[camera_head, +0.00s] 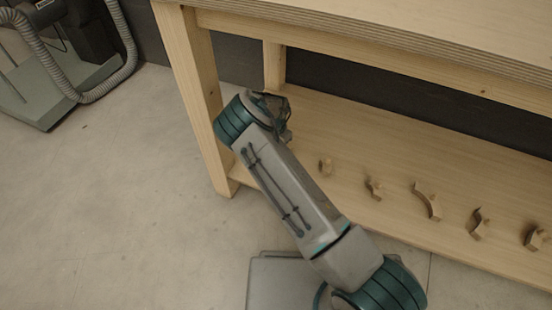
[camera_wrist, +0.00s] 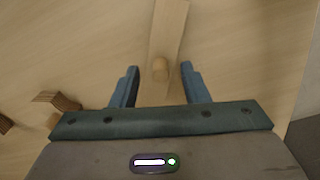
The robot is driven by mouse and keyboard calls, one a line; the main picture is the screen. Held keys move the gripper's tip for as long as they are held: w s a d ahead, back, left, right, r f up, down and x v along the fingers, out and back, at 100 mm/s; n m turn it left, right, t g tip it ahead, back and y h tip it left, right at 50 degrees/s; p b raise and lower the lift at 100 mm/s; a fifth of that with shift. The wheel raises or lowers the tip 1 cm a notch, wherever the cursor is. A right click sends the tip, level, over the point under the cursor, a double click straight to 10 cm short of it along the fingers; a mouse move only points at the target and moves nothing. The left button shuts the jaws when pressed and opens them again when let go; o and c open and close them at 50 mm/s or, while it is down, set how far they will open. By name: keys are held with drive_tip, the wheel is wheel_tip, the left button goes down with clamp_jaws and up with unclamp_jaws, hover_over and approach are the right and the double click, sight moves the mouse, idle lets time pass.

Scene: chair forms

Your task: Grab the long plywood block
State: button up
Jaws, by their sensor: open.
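In the wrist view, my gripper (camera_wrist: 160,78) is open, with one dark blue finger on each side of a pale wooden strip. The strip looks like the long plywood block (camera_wrist: 169,28) and runs from the top edge down between the fingers. A small rounded wooden piece or end (camera_wrist: 160,69) shows between the fingertips; I cannot tell whether it is part of the strip. Neither finger visibly touches it. In the head view I cannot make out the long block or the gripper's fingers; my arm covers part of the shelf.
The wooden bench has a lower shelf (camera_head: 400,130) bearing several small wooden pieces, among them a curved one (camera_head: 427,201) and a blocky one (camera_head: 537,238). A bench leg (camera_head: 195,90) stands left of my arm. A ridged wooden piece (camera_wrist: 57,101) lies left of the gripper.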

drive_tip(key=shift+f, duration=0.9)
clamp_jaws()
